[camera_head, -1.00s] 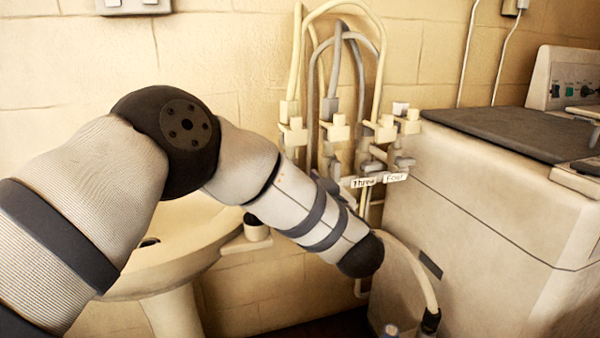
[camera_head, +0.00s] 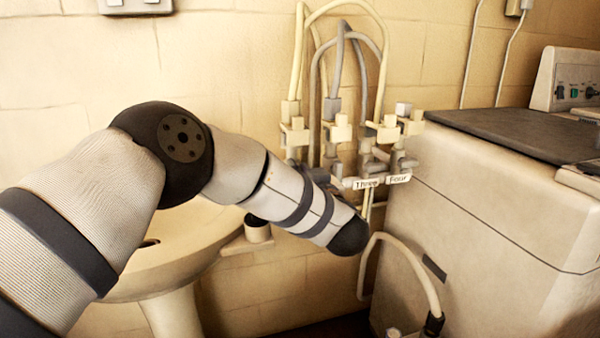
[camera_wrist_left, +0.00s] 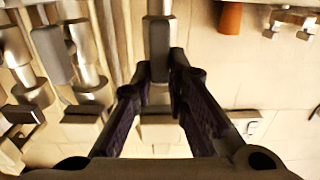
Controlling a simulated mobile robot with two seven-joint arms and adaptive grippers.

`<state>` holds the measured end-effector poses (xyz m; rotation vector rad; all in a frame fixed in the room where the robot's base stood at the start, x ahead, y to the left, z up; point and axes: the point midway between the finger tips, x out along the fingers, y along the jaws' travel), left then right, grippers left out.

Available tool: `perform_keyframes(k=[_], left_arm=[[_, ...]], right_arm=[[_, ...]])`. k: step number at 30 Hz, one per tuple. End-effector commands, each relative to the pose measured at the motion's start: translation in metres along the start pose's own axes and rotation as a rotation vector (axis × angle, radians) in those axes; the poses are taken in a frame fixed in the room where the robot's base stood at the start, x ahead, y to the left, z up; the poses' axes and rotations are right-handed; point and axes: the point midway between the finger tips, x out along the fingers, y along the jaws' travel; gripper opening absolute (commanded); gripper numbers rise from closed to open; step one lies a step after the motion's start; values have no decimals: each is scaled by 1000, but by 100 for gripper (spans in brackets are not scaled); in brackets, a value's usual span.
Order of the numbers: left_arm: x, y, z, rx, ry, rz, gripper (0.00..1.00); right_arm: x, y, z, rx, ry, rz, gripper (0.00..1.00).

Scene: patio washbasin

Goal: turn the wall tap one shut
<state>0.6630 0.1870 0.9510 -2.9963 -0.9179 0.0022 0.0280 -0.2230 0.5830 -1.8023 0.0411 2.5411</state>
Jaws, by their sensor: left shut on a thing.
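A row of wall taps with hoses stands at the wall in the head view. The leftmost one, by label order wall tap one (camera_head: 294,134), shows its upper body; its lower part and label are behind my left arm. In the left wrist view my left gripper (camera_wrist_left: 160,72) has its two dark fingers closed in on a grey tap part (camera_wrist_left: 158,38), which appears to be the tap's handle. In the head view the fingers are hidden behind my forearm. How far the handle is turned is not clear. My right gripper is not in view.
Taps labelled Three (camera_head: 366,183) and Four (camera_head: 398,179) stand close to the right. A washing machine (camera_head: 480,220) is at the right, with a hose (camera_head: 402,249) before it. A washbasin (camera_head: 185,255) lies below and behind my arm.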

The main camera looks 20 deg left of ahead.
Motion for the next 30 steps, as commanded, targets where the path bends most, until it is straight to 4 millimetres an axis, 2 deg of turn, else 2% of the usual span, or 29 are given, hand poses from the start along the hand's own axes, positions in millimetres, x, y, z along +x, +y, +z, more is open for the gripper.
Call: perform_keyframes(k=[11, 30], left_arm=[[0, 4, -2, 186, 3, 1, 0], [0, 15, 8, 794, -2, 1, 0]], right_arm=[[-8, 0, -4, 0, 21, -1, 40], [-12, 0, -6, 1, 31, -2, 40]])
